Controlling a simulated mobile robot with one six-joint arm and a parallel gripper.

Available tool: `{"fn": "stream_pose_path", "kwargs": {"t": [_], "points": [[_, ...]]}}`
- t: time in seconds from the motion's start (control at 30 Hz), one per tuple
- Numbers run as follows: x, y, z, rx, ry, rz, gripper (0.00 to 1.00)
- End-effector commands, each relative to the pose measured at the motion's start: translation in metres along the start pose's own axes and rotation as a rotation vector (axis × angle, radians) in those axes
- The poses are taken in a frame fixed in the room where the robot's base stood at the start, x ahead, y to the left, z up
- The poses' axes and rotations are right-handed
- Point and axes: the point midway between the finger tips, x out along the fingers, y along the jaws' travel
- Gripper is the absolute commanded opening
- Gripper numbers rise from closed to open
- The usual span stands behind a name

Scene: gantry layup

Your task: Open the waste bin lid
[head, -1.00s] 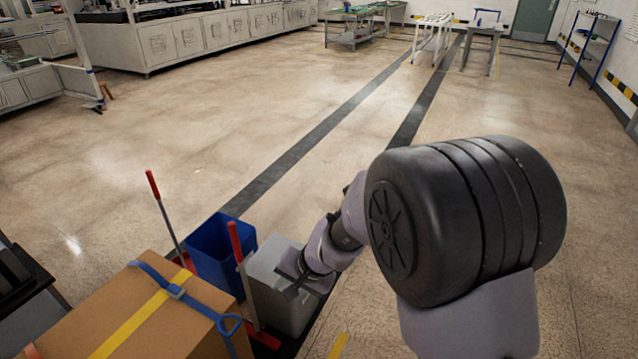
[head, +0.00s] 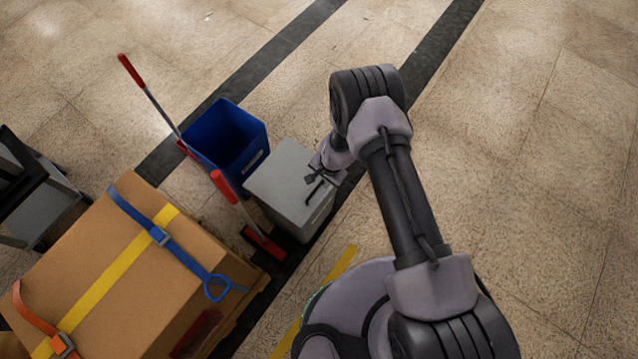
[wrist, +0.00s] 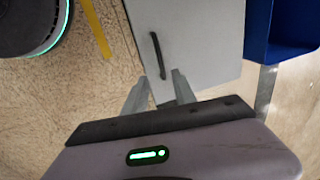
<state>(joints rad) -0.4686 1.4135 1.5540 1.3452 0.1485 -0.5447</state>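The waste bin is a grey box (head: 283,182) on the floor, left of my arm in the head view. Its flat grey lid (wrist: 193,40) lies shut and fills the upper middle of the wrist view. A dark bar handle (wrist: 157,55) is fixed near one edge of the lid. My gripper (head: 315,180) is over the lid's right side in the head view. In the wrist view my gripper (wrist: 158,82) is open, with its two fingers spread either side of the handle's near end and nothing between them. Whether the fingertips touch the lid cannot be told.
An open blue bin (head: 226,140) stands close behind the waste bin. Two red-handled tools (head: 150,95) lean beside the bins. A strapped cardboard box (head: 120,270) on a pallet is at lower left. The floor right of my arm is clear.

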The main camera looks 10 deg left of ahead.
Motion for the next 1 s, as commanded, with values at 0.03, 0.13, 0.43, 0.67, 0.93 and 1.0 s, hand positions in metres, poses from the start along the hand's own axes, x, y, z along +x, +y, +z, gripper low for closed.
{"fn": "stream_pose_path", "kwargs": {"t": [0.03,0.13,0.43,0.67,0.93,1.0], "points": [[0.021,0.002,0.001,-0.003,-0.001,0.001,0.33],[0.05,0.002,0.001,-0.003,-0.001,0.0,0.33],[0.088,0.0,0.0,0.0,-0.001,-0.001,0.33],[0.088,0.0,0.0,0.0,-0.001,0.0,0.33],[0.088,0.0,0.0,0.0,-0.001,0.0,0.0],[0.088,0.0,0.0,0.0,-0.001,0.0,0.0]]}}
